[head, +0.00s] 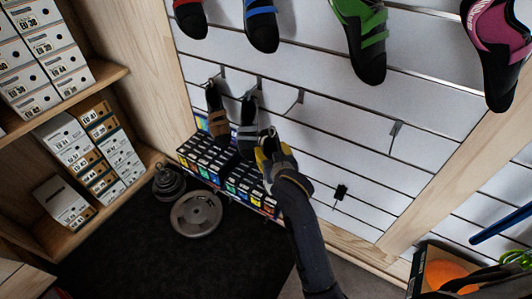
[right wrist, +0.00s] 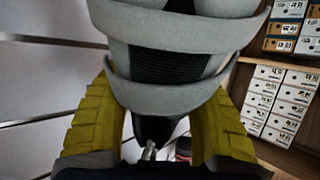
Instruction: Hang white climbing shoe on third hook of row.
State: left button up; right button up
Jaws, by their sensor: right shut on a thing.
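The white climbing shoe (right wrist: 180,80), pale with wide grey straps and dark mesh, fills the right wrist view between yellow finger pads. My right gripper (right wrist: 165,125) is shut on it. In the head view my right gripper (head: 270,152) is low in front of the slatted wall, and a grey-strapped shoe (head: 248,128) shows just left of its fingers, below the second hook from the left. I cannot tell whether that shoe touches this hook. The third hook (head: 299,99) is bare, up and right of the gripper. My left gripper is not in view.
A brown-strapped shoe (head: 216,115) hangs at the row's left end. Another bare hook (head: 396,133) is farther right. Red, blue, green (head: 362,45) and pink shoes hang above. Small dark boxes (head: 207,158) stand below, beside weight plates (head: 197,214). Shoeboxes fill shelves at left.

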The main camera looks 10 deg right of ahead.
jog(key=shift+w+a+r, duration=0.15)
jog(key=shift+w+a, duration=0.05)
jog(key=shift+w, duration=0.15)
jog(key=w+d+f, duration=0.1)
jog(key=w+d, duration=0.8)
jog(key=w, duration=0.1)
jog(key=shift+f, duration=0.3)
dwell(1.5)
jog(key=shift+w+f, duration=0.1)
jog(key=shift+w, duration=0.05)
dwell(0.6)
jog(key=o, duration=1.4)
